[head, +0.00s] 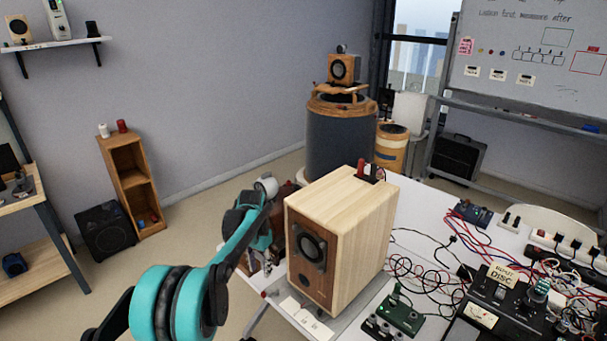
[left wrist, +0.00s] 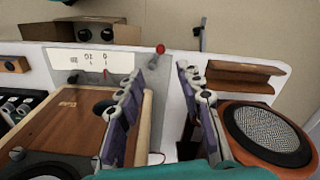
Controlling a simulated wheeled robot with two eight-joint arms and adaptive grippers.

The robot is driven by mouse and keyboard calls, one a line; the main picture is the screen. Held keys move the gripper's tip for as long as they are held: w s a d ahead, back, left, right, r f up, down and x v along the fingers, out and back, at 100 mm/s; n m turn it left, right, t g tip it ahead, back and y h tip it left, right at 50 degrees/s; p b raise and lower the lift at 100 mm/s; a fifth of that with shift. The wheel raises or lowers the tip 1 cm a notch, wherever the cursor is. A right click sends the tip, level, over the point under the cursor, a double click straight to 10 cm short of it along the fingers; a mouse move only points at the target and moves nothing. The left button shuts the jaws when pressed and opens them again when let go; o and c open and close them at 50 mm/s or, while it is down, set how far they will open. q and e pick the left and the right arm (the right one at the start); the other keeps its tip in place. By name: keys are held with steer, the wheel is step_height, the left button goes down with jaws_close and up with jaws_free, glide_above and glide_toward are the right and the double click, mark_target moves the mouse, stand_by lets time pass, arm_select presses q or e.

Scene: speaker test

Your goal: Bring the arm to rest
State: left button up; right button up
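My left arm comes in from the lower left of the head view, with teal joints, and ends just left of the wooden speaker (head: 340,230). Its fingers are hard to make out there. In the left wrist view my left gripper (left wrist: 161,75) has its two fingers apart with nothing held between them. A brown wooden box with a dark round opening (left wrist: 60,125) lies left of the fingers. An orange-rimmed round grille (left wrist: 268,133) lies to their right. My right gripper is in neither view.
The white table (head: 418,208) carries tangled wires, a green circuit box (head: 400,316) and a black meter unit (head: 485,325). A dark drum (head: 338,145) with a small speaker (head: 343,69) on top stands behind. Open floor lies left of the table.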

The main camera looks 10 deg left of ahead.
arm_select(q)
steer(key=s+d+r+n+t, duration=0.2)
steer(key=s+r+t, duration=0.2)
steer(key=s+r, duration=1)
steer(key=s+f+n+t, duration=0.1)
steer(key=s+f, duration=0.2)
steer(key=s, duration=0.5)
steer(key=s+d+f+n+t, duration=0.1)
steer(key=s+f+t, duration=0.1)
steer(key=s, duration=0.7)
steer(key=shift+s+d+f, duration=0.15)
steer(key=shift+s+f, duration=0.1)
steer(key=shift+f, duration=0.15)
